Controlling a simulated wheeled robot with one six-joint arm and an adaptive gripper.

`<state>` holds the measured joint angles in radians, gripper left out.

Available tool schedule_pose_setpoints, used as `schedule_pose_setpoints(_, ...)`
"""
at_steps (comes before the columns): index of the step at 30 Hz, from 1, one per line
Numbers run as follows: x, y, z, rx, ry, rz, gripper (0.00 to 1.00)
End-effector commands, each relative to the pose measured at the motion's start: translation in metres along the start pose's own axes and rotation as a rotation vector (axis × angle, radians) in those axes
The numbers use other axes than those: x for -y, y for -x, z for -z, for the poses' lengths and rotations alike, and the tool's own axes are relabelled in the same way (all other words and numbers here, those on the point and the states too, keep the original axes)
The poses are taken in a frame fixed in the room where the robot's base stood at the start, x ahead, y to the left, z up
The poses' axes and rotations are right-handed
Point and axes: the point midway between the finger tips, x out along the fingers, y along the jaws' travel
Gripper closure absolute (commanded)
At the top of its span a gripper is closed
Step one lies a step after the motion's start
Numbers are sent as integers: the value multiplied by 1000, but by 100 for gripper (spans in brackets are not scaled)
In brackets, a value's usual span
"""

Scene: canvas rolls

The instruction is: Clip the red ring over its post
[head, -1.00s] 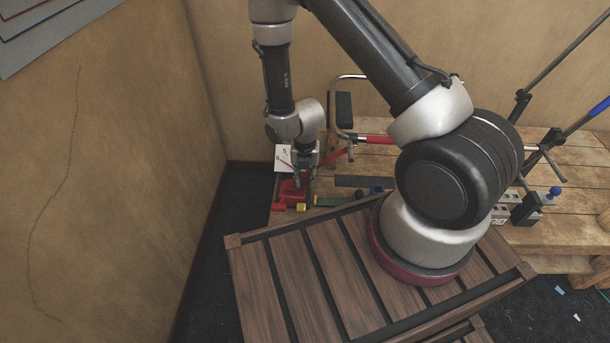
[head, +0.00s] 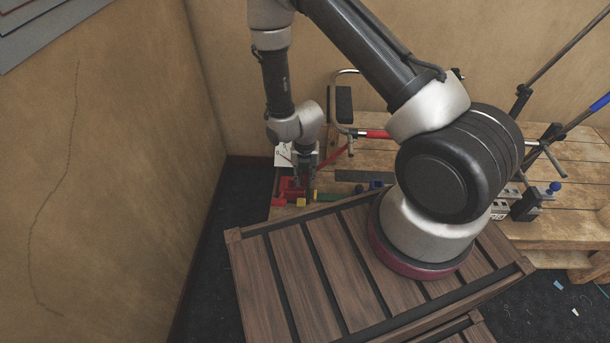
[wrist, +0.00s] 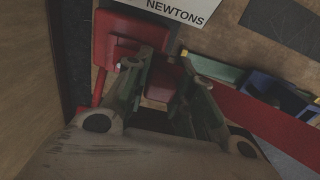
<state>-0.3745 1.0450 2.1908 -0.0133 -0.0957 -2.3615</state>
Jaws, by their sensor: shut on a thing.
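My gripper (head: 304,190) points down at the front left corner of the workbench. In the wrist view its two fingers (wrist: 157,92) stand on either side of a small dark red piece (wrist: 158,93) and are shut on it. A ring shape cannot be made out on this piece. A larger red block (wrist: 118,42) lies beside the left finger and also shows in the head view (head: 289,187). The post cannot be told apart; the fingers hide part of this spot.
A white card marked NEWTONS (wrist: 185,9) lies behind the fingers. A red band (wrist: 265,115) runs off to the right. A wooden slatted crate (head: 265,285) stands in front, a wall at left.

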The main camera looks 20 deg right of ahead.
Motion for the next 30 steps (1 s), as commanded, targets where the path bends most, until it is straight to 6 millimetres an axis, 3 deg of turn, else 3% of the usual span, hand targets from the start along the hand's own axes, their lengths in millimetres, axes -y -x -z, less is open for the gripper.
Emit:
schedule_pose_setpoints(5, 0, -4, 0, 0, 0, 0, 99)
schedule_pose_setpoints(6, 0, -4, 0, 0, 0, 0, 72)
schedule_pose_setpoints(10, 0, -4, 0, 0, 0, 0, 50)
schedule_pose_setpoints(20, 0, -1, 0, 1, 0, 0, 50)
schedule_pose_setpoints(30, 0, 52, -1, 2, 1, -2, 50)
